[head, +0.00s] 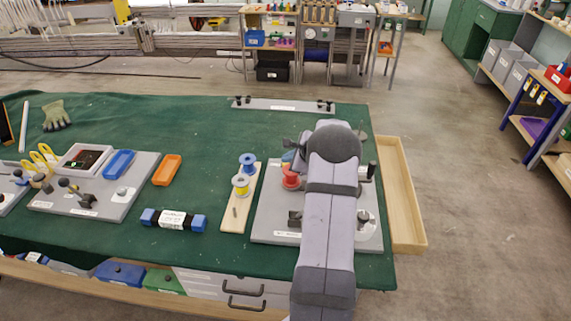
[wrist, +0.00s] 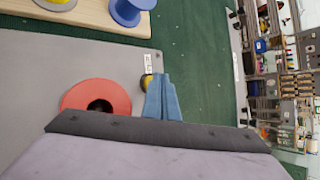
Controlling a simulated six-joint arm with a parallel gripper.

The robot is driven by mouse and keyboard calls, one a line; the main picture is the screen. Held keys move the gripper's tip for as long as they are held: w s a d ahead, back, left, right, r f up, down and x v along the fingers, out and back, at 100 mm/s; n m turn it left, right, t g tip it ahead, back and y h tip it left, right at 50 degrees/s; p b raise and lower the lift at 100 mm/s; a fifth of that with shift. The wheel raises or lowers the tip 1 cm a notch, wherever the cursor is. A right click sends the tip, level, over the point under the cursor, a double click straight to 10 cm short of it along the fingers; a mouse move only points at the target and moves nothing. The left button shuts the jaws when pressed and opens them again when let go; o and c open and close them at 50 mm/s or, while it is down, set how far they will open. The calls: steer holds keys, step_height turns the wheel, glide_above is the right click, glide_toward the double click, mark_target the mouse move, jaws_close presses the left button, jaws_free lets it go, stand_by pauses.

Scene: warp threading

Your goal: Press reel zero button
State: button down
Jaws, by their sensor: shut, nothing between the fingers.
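My gripper (wrist: 163,98) shows in the wrist view as two blue fingers, shut together and empty. The fingertips are over the edge of the grey plate (wrist: 85,58). Just left of them is a small round yellow and dark part (wrist: 147,81), partly hidden by the fingers; it may be the reel zero button, but I cannot tell. I cannot tell whether the fingers touch it. A white label (wrist: 147,62), too small to read, sits beside it. In the head view my arm covers much of the grey plate (head: 268,215).
A red spool (head: 291,178) stands on the plate, left of my arm. A wooden board (head: 238,210) with a blue spool (head: 247,162) and a yellow spool (head: 240,186) lies left of it. A wooden tray (head: 408,225) is at the right. Green cloth beyond the plate is mostly clear.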

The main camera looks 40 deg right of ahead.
steer(key=shift+s+a+f+b, duration=0.2)
steer(key=shift+f+b, duration=0.15)
steer(key=shift+f, duration=0.25)
stand_by(0.6)
steer(key=shift+w+d+r+p, duration=0.15)
steer(key=shift+r+p, duration=0.2)
steer(key=shift+r, duration=0.2)
steer(key=shift+w+r+p, duration=0.1)
steer(key=shift+r+p, duration=0.25)
steer(key=shift+r, duration=0.2)
steer(key=shift+r+p, duration=1.9)
steer(key=shift+r, duration=0.7)
